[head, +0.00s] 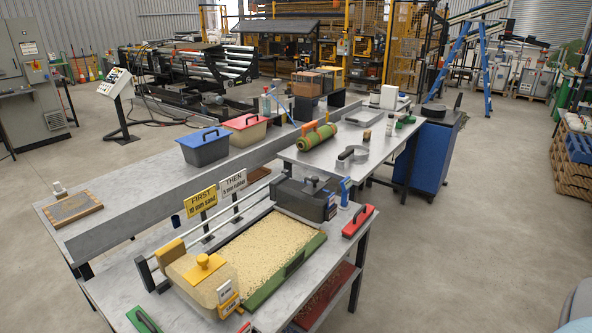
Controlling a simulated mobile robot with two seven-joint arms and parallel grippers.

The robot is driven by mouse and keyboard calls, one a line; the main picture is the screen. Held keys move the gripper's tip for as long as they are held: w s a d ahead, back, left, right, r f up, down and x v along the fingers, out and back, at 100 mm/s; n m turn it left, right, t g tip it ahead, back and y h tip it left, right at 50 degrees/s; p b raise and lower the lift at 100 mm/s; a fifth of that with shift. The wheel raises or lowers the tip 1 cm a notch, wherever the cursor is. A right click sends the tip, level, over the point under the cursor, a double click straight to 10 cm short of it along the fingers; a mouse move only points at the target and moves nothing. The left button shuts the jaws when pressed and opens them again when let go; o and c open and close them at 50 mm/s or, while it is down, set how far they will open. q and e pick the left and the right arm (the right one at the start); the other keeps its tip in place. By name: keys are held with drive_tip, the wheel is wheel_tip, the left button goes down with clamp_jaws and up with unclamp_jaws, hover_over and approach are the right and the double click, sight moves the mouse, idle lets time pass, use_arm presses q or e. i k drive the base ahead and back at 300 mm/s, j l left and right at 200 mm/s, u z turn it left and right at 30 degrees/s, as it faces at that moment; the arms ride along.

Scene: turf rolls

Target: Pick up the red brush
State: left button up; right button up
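The red brush (358,221), a long red block with a dark handle on top, lies at the right end of the near metal table, close to its edge. It stands apart from the sand-coloured tray, with a blue-handled tool (345,192) just behind it. Nothing is holding it. Neither of my grippers shows in the head view.
The tray of granules (262,252) has a green edge bar (285,275). A yellow-handled block (203,267) and dark box (305,198) adjoin it. Signs (201,201) stand behind. A blue cabinet (437,155) stands farther back.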

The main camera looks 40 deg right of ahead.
sight(365, 212)
drive_tip(key=z, duration=1.6)
